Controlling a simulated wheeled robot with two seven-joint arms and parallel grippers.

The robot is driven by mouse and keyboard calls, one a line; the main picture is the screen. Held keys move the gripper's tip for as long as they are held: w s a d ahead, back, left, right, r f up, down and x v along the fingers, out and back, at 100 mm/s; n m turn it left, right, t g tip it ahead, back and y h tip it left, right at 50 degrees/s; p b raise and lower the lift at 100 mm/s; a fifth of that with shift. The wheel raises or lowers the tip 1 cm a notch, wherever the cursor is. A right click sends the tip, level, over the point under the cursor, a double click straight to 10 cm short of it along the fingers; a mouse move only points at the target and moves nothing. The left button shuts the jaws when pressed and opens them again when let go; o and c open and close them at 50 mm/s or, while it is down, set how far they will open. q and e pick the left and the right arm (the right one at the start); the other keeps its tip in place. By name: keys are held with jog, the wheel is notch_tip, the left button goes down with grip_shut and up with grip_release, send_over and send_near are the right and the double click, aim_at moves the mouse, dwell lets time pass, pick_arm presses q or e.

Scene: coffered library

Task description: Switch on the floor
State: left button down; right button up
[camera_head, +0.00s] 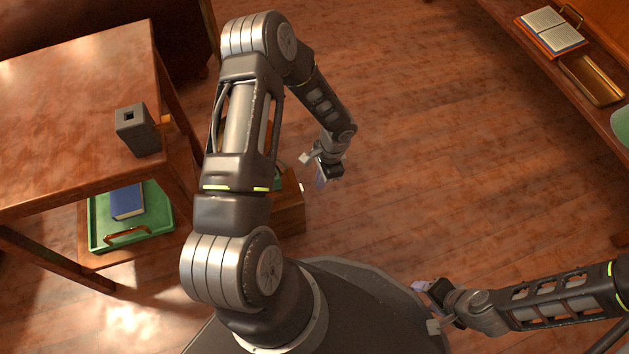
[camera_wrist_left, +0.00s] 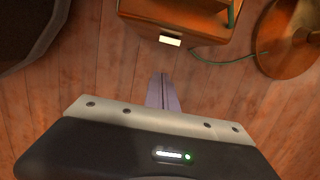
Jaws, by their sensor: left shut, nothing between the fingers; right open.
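In the left wrist view a wooden box (camera_wrist_left: 200,22) stands on the floor, with a small pale rectangular switch (camera_wrist_left: 170,40) low on its near face. In the head view the box (camera_head: 289,216) is partly hidden behind my left arm, and the pale switch (camera_head: 301,187) shows at its right edge. My left gripper (camera_head: 322,178) is shut and empty, to the right of the box. In the left wrist view its closed fingertips (camera_wrist_left: 162,80) point toward the switch, with a visible gap. My right gripper (camera_head: 428,305) is open and empty at the lower right.
A round wooden base (camera_wrist_left: 288,40) and a green cable (camera_wrist_left: 215,62) lie beside the box. A wooden table (camera_head: 70,120) with a dark block (camera_head: 138,131) stands at left, a green tray (camera_head: 160,213) below. A shelf with a book (camera_head: 551,31) is at right. Middle floor is clear.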

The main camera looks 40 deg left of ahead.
pick_arm(q)
notch_tip(320, 180, up, 9)
jog(key=w+d+p, duration=0.2)
jog(key=w+p, duration=0.1)
jog(key=shift+r+p, duration=0.15)
jog(key=shift+p, duration=0.25)
